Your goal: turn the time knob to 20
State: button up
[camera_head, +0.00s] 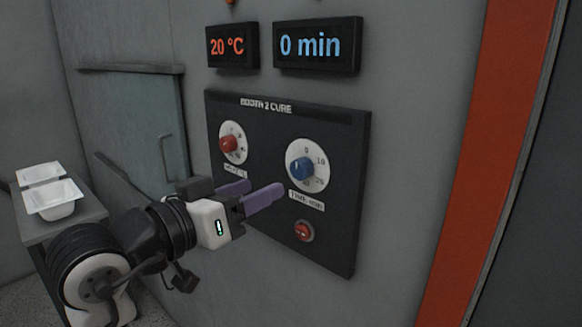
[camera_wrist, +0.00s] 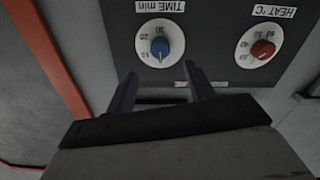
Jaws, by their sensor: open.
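The time knob is a blue knob (camera_head: 301,168) on a white dial with numbers, on the right of a dark control panel (camera_head: 262,215). Its display (camera_head: 317,45) above reads "0 min". In the wrist view the blue time knob (camera_wrist: 160,48) appears upside down, just beyond the fingertips. My gripper (camera_head: 262,192) is open with two purple fingers, in front of the panel and a little below left of the time knob. In the wrist view my gripper (camera_wrist: 157,80) has its fingers apart with nothing between them, and the knob lies ahead of the gap.
A red heat knob (camera_head: 228,144) sits left of the time knob, under a display (camera_head: 232,46) reading "20 °C". A red button (camera_head: 304,231) is below the time knob. White tubs (camera_head: 55,199) stand on a grey stand at left. A red-orange vertical strip (camera_head: 490,160) is at right.

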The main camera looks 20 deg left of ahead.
aim_at(297, 171)
jog(key=p+x, duration=0.2)
jog(key=x, duration=0.6)
jog(key=shift+w+d, duration=0.1)
jog(key=shift+w, duration=0.2)
jog(key=c, duration=1)
